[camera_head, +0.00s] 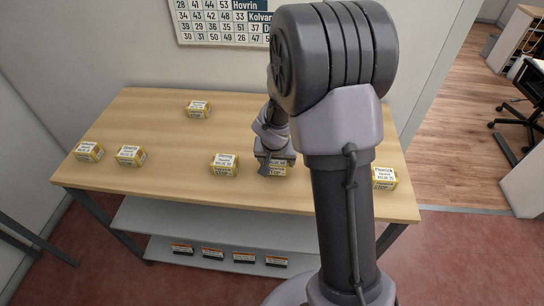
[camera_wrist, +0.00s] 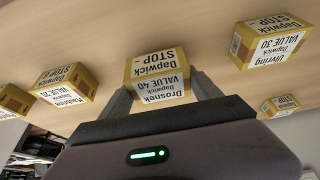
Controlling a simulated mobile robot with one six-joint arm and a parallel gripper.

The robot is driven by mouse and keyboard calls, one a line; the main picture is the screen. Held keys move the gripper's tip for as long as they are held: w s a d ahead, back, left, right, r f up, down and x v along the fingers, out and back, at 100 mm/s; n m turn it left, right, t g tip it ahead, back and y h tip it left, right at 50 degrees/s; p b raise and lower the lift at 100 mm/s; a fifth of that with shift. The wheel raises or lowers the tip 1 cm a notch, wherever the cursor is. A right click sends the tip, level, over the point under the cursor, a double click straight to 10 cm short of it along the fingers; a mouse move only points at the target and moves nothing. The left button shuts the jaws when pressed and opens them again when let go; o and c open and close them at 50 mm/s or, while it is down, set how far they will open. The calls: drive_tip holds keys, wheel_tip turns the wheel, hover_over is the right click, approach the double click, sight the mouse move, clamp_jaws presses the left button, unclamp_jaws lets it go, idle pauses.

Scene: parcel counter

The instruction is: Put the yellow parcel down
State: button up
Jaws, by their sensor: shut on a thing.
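My gripper (camera_head: 274,158) is shut on a yellow parcel (camera_head: 274,171) at the front middle-right of the wooden table. In the wrist view, my gripper (camera_wrist: 164,92) has one finger on each side of this parcel (camera_wrist: 156,66). Its white label reads Drosnek, Dapwick, VALUE 40, and the other labelled face reads STOP with a dash. The arm partly covers the parcel in the head view. I cannot tell whether its underside touches the table.
The wooden table (camera_head: 155,120) carries several similar yellow parcels. The closest (camera_head: 224,165) is just left of my gripper; another (camera_head: 384,178) is at right. One (camera_head: 197,109) is farther back, and two (camera_head: 130,156) are at left.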

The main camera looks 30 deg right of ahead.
wheel_tip(320, 180, down, 2)
drive_tip(key=shift+f+b, duration=0.15)
drive_tip(key=shift+b, duration=0.15)
drive_tip(key=shift+f+b, duration=0.2)
drive_tip(key=shift+b, duration=0.1)
drive_tip(key=o, duration=1.5)
drive_tip(key=shift+r, duration=0.1)
